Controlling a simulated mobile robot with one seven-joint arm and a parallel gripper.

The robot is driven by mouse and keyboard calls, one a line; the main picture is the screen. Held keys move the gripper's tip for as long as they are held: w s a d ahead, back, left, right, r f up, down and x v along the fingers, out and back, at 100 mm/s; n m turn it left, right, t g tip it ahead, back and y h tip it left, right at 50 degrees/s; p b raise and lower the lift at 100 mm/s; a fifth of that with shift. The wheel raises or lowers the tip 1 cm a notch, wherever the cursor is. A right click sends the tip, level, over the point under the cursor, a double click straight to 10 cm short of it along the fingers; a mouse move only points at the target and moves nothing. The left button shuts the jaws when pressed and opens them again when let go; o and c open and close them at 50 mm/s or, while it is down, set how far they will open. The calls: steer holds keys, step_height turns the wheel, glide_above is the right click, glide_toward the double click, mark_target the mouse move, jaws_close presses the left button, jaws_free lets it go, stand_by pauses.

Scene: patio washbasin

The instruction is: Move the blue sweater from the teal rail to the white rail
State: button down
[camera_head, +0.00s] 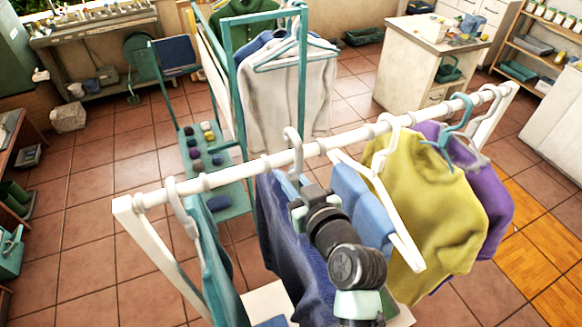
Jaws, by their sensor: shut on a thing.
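The blue sweater (277,237) is dark blue and hangs below the white rail (240,172), left of its middle. Its pale hanger hook (291,138) shows above and around the bar; whether its weight rests there I cannot tell. My gripper (297,205) is shut on the blue sweater's hanger, just below the hook. My arm covers the sweater's right side, and its lower part is hidden. The teal rail (226,52) stands behind and holds a green garment (240,10), a pale grey sweater (290,100) and a partly hidden blue one.
On the white rail, a teal garment (218,262) hangs to the left. A light blue cloth (362,207), a yellow-green sweater (425,200) and a purple sweater (487,195) hang to the right. A white cabinet (410,65) stands behind. Tiled floor (80,220) is open at left.

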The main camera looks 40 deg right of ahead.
steer(key=shift+f+b, duration=1.15)
steer(key=shift+b, duration=0.1)
steer(key=c, duration=0.8)
jaws_free()
steer(key=shift+o, duration=0.4)
steer(key=shift+f, duration=0.2)
steer(key=s, duration=0.3)
steer(key=s+a+b, duration=0.1)
steer(key=s, duration=0.3)
steer(key=s+a+b, duration=0.1)
steer(key=s, duration=0.2)
steer(key=shift+s+a, duration=0.25)
steer(key=shift+s, duration=0.15)
steer(key=shift+s+a+r, duration=0.1)
steer(key=shift+s+a, duration=0.05)
steer(key=shift+s, duration=0.35)
